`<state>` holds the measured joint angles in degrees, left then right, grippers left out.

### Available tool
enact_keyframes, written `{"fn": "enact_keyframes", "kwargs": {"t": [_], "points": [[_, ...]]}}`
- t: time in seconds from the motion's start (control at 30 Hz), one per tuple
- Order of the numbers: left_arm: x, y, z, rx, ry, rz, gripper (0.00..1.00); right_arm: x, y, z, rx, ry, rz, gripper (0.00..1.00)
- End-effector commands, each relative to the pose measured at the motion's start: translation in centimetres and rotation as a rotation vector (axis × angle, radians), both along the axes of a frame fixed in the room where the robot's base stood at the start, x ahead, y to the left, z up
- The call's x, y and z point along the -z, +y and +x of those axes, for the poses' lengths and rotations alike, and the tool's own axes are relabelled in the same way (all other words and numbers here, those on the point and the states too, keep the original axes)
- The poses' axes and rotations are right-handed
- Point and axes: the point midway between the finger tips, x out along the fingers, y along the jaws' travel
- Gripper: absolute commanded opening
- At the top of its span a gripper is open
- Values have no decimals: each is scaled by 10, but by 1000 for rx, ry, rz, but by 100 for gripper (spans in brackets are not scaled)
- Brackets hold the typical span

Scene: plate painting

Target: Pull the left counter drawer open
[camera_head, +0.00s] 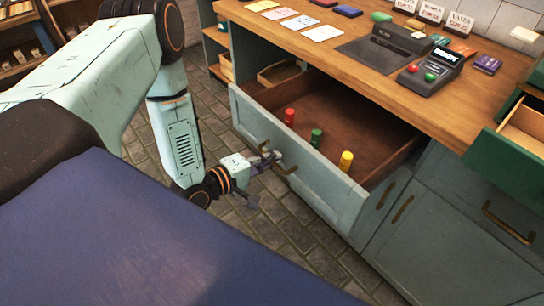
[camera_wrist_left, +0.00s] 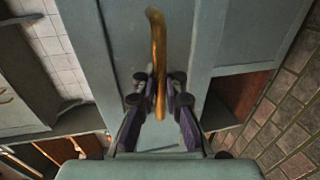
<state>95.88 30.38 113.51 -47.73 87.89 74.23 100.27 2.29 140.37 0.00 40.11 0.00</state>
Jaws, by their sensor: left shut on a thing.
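The left counter drawer (camera_head: 318,185) is pulled out from the counter, and its wooden inside shows. My left gripper (camera_head: 272,163) is at the drawer's front, shut on the brass handle (camera_head: 287,170). In the left wrist view the two fingers (camera_wrist_left: 160,97) close around the handle (camera_wrist_left: 158,45), which runs up between them against the blue-grey drawer front (camera_wrist_left: 185,20). My right gripper is in neither view.
The wooden counter top (camera_head: 350,50) carries cards, a dark card reader (camera_head: 432,72) and small signs. A green drawer (camera_head: 510,150) stands out at the right. Cabinet doors (camera_head: 450,235) lie below. The brick floor (camera_head: 285,220) in front of the drawer is clear.

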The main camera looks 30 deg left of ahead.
Motion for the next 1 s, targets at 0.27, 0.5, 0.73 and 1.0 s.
{"fn": "enact_keyframes", "kwargs": {"t": [0.27, 0.5, 0.73, 1.0], "points": [[0, -1, 0, 3, 1, -1, 18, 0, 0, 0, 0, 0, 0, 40], [0, 0, 0, 1, 0, 0, 18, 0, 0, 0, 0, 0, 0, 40], [-4, 8, -18, -5, 2, -2, 18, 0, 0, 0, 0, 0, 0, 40], [-11, 20, -50, -6, 2, -2, 18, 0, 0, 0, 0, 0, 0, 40]]}}
